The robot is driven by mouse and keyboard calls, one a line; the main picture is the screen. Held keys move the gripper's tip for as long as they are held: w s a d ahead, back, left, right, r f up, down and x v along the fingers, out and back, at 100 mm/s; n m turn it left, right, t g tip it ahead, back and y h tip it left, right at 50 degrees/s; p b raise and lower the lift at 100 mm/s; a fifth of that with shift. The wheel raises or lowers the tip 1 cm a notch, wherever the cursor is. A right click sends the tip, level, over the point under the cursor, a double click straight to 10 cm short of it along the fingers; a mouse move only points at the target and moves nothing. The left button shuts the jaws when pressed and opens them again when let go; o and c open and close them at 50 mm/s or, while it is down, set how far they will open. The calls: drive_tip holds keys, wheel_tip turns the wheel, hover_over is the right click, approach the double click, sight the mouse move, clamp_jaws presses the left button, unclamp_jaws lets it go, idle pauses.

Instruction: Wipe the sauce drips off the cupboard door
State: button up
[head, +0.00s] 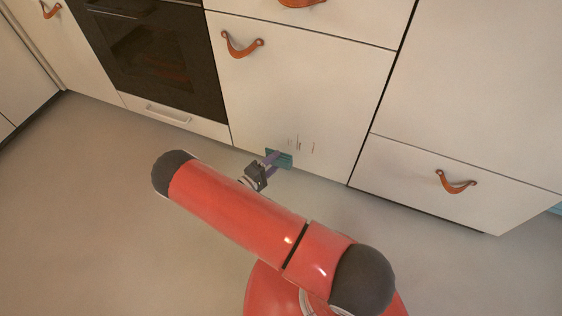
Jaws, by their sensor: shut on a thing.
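The cupboard door (330,90) is a cream panel with an orange leather pull (242,44) at its upper left. Several thin, short, dark vertical drip marks (301,144) show low on the door. My gripper (272,159) is low at the door's lower left part, just left of and below the drips. It is shut on a small teal cloth or sponge (285,160), which appears to be against the door. Whether it presses on the surface, I cannot tell. Part of the teal thing is hidden behind the fingers.
An oven (150,50) with dark glass is left of the door, with a drawer (175,115) below it. Another drawer (425,180) with a leather pull (455,182) is at the right. Grey floor (90,200) lies open at the left and front.

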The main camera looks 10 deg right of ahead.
sight(290, 140)
drive_tip(key=shift+w+d+b, duration=0.15)
drive_tip(key=shift+w+d, duration=0.7)
drive_tip(key=shift+w, duration=0.3)
drive_tip(key=shift+w+d+b, duration=0.15)
drive_tip(key=shift+w+d, duration=0.7)
drive_tip(key=shift+w, duration=0.3)
drive_tip(key=shift+w+d+b, duration=0.5)
drive_tip(key=shift+w+d, duration=0.05)
drive_tip(key=shift+w, duration=0.25)
